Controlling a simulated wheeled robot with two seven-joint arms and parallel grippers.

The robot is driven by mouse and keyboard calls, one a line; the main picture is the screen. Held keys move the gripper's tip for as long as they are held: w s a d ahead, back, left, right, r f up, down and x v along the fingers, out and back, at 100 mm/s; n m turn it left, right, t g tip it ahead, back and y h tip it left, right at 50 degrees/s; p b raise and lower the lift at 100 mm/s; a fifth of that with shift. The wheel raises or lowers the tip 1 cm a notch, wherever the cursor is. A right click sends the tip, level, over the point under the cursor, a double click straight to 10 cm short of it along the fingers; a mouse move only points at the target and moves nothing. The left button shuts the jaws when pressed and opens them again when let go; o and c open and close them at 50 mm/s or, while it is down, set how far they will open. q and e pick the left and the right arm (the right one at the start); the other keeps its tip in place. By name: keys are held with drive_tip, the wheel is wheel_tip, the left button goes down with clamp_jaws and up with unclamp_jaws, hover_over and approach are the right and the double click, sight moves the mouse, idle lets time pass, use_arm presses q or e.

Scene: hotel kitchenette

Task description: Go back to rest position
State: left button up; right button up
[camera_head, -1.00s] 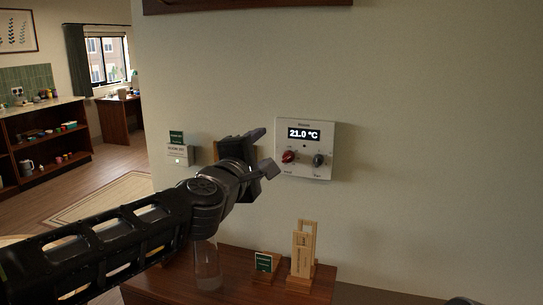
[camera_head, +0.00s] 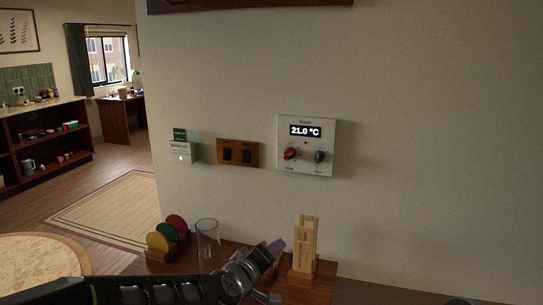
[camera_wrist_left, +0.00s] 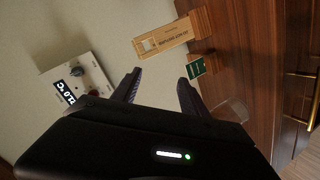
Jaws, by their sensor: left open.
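My left arm comes in low from the left in the head view. Its gripper (camera_head: 274,271) is open and empty, low over the wooden cabinet top and in front of the things on it. In the left wrist view the two fingers (camera_wrist_left: 159,80) stand apart with bare wall between them. The white thermostat panel (camera_head: 306,146) reads 21.0 °C and is on the wall above and right of the gripper. It also shows in the left wrist view (camera_wrist_left: 98,72). My right gripper is not seen.
On the cabinet top (camera_head: 322,284) stand a wooden holder (camera_head: 302,258), a clear glass (camera_head: 207,240) and a rack of coloured discs (camera_head: 174,228). A wooden switch plate (camera_head: 238,153) and a small white box (camera_head: 181,155) are on the wall. The wall area right of the thermostat is clear.

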use_arm(q)
drive_tip(key=s+a+f+m+g, duration=0.15)
drive_tip(key=s+f, duration=0.25)
drive_tip(key=f, duration=0.5)
drive_tip(key=s+f+m+g, duration=0.15)
drive_tip(key=s+f, duration=0.25)
drive_tip(key=f, duration=0.5)
drive_tip(key=s+a+f+m+g, duration=0.1)
drive_tip(key=s+f+g, duration=0.15)
drive_tip(key=f, duration=0.65)
drive_tip(key=s+a+f+g+b, duration=0.1)
drive_tip(key=s+a+f+g, duration=0.1)
drive_tip(key=s+f, duration=0.7)
drive_tip(key=s+a+f+m+g+y, duration=0.1)
drive_tip(key=s+f+g, duration=0.3)
drive_tip(key=s+f, duration=0.6)
drive_tip(key=s+a, duration=0.1)
drive_tip(key=s, duration=0.5)
drive_tip(key=shift+g+b, duration=0.35)
drive_tip(key=shift+b, duration=0.05)
drive_tip(key=shift+w+a, duration=0.1)
drive_tip(key=shift+c, duration=0.3)
